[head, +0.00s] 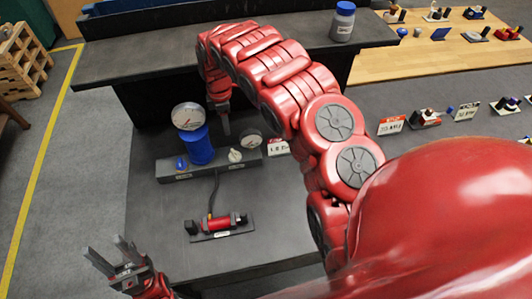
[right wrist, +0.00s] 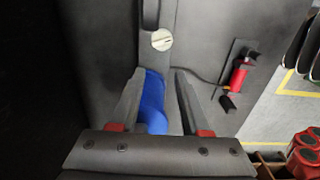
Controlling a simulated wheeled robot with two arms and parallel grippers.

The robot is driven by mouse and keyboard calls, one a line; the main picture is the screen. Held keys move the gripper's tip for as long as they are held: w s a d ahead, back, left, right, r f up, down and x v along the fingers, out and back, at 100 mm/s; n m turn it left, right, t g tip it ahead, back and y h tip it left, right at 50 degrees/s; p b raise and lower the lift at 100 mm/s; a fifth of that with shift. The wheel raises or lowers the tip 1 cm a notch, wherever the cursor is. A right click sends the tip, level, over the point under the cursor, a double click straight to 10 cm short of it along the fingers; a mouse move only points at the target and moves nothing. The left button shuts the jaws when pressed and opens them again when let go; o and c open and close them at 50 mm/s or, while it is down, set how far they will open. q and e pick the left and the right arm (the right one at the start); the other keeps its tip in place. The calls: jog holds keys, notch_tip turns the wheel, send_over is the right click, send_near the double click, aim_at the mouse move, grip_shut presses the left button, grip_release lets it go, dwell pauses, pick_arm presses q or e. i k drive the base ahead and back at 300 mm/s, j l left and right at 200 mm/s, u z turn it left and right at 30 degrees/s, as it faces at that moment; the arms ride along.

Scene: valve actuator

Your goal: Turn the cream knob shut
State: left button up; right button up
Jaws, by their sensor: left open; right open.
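The cream knob (head: 235,155) sits on the dark manifold block (head: 168,176), right of a blue cylinder (head: 199,146). In the right wrist view the knob (right wrist: 162,39) is a round disc with a slot or ridge, ahead of the fingertips. My right gripper (head: 223,125) points down above and behind the block, apart from the knob. In the right wrist view its two fingers (right wrist: 158,73) are open, with the blue cylinder (right wrist: 153,100) visible between and beyond them. My left gripper (head: 108,258) is open and empty at the lower left, away from the block.
A large gauge (head: 187,116) stands above the blue cylinder, and a smaller gauge (head: 251,138) is behind the knob. A small blue knob (head: 181,163) is on the block's left. A red actuator (head: 216,224) lies in front, joined by a hose. A raised shelf (head: 150,50) is behind.

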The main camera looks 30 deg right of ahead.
aim_at(234, 155)
jog(key=k, duration=1)
